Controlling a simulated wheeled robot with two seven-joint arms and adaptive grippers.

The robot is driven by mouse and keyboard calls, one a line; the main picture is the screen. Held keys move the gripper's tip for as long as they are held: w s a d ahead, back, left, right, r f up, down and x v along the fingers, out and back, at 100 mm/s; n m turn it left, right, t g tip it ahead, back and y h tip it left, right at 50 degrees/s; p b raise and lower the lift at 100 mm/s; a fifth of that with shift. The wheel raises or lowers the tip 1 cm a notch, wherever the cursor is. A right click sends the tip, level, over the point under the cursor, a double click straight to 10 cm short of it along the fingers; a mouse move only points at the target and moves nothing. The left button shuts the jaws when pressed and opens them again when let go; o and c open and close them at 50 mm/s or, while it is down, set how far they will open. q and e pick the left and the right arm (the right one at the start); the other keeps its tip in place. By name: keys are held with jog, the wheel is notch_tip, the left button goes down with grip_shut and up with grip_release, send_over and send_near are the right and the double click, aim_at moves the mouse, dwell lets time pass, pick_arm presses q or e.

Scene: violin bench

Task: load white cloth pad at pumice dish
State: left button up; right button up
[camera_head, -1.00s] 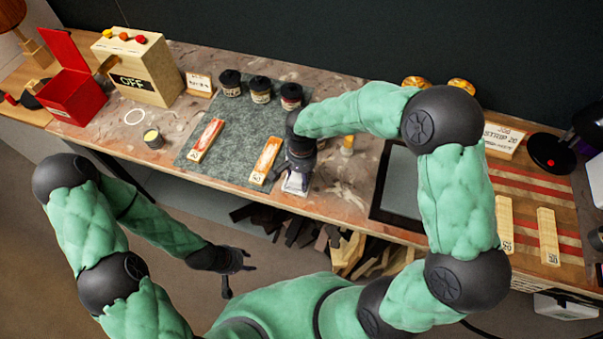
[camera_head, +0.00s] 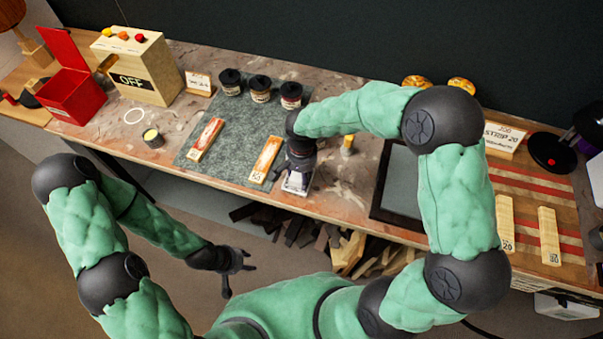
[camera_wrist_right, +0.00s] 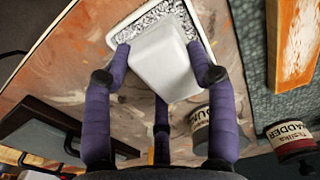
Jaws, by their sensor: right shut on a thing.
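The white cloth pad (camera_wrist_right: 165,62) is a pale block between the purple fingers of my right gripper (camera_head: 299,166), in the right wrist view. The pumice dish (camera_wrist_right: 203,28) is a white-rimmed tray of grey granules, directly beyond the pad in that view. The pad overlaps the dish and hides part of the granules; I cannot tell whether they touch. In the head view the right gripper is over the bench's front edge area, and white shows below its fingers. My left gripper (camera_head: 240,272) is empty, fingers spread, in front of the bench and below its top.
A grey-green mat (camera_head: 226,155) lies left of the right gripper, with two labelled wooden strips and several black-lidded jars (camera_head: 290,94). A dark-framed tray (camera_head: 392,190) lies to the right. A red box (camera_head: 75,95) and an OFF box (camera_head: 140,70) stand far left.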

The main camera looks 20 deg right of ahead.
jog(key=shift+s+f, duration=0.1)
dwell(0.5)
jog(key=shift+r+p, duration=2.4)
jog(key=shift+r, duration=1.15)
jog(key=d+n, duration=0.1)
jog(key=w+d+f+n, duration=0.1)
jog(key=n, duration=0.1)
jog(key=shift+d+f+n, duration=0.25)
jog(key=shift+f+n, duration=0.05)
jog(key=shift+w+d+f+n, duration=0.15)
jog(key=shift+d+f+n, duration=0.15)
jog(key=shift+d+n, duration=0.35)
jog(key=shift+w+d+f+n, duration=0.15)
jog(key=shift+d+f+n, duration=0.2)
jog(key=shift+n, duration=0.6)
